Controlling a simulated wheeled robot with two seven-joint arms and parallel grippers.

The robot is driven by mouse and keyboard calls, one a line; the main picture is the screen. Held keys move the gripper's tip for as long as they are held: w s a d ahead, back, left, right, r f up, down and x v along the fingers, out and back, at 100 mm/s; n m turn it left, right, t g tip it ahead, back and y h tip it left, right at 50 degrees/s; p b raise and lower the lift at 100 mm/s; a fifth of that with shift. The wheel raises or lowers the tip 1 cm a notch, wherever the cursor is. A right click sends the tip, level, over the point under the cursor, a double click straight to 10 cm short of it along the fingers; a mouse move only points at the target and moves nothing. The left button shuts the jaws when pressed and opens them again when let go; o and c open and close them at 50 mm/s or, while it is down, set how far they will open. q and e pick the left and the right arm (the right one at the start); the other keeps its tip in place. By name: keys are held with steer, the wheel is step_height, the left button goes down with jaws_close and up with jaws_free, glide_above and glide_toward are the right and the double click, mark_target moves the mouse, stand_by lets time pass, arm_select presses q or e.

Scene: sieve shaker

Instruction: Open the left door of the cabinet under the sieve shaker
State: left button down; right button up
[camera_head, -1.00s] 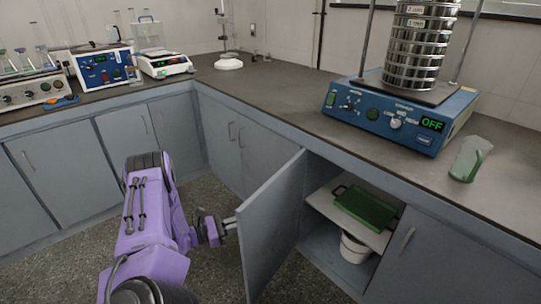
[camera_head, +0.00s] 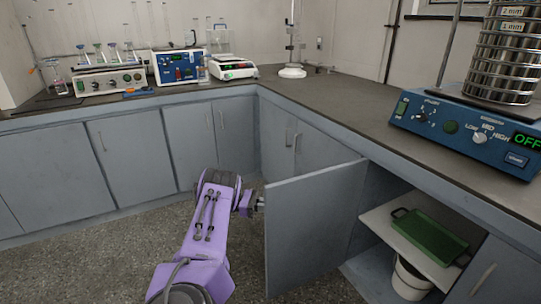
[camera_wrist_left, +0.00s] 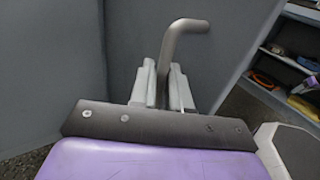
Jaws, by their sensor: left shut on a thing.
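The left door (camera_head: 315,228) of the cabinet under the sieve shaker (camera_head: 470,135) stands wide open, its panel swung out over the floor. My left gripper (camera_head: 259,200) is at the door's free edge, partly hidden behind the door in the head view. In the left wrist view its two fingers (camera_wrist_left: 164,92) are shut on the door's bent metal handle (camera_wrist_left: 178,42), one finger on each side of the bar. The door panel (camera_wrist_left: 225,40) fills the background behind the handle. My right gripper is not in view.
Inside the cabinet, a green tray (camera_head: 430,236) lies on a white shelf (camera_head: 385,222), with a white bucket (camera_head: 410,281) below. The right door (camera_head: 505,278) is closed. Floor (camera_head: 130,255) left of my arm is clear. Shelves with items (camera_wrist_left: 268,80) show at right in the wrist view.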

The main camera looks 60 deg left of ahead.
arm_select(q)
steer(key=c, duration=1.4)
jaws_free()
steer(key=shift+w, duration=0.15)
steer(key=shift+o, duration=0.2)
steer(key=b+v, duration=0.2)
steer(key=v, duration=0.8)
steer(key=shift+a+b, duration=0.15)
steer(key=shift+b, duration=0.2)
steer(key=shift+s, duration=0.2)
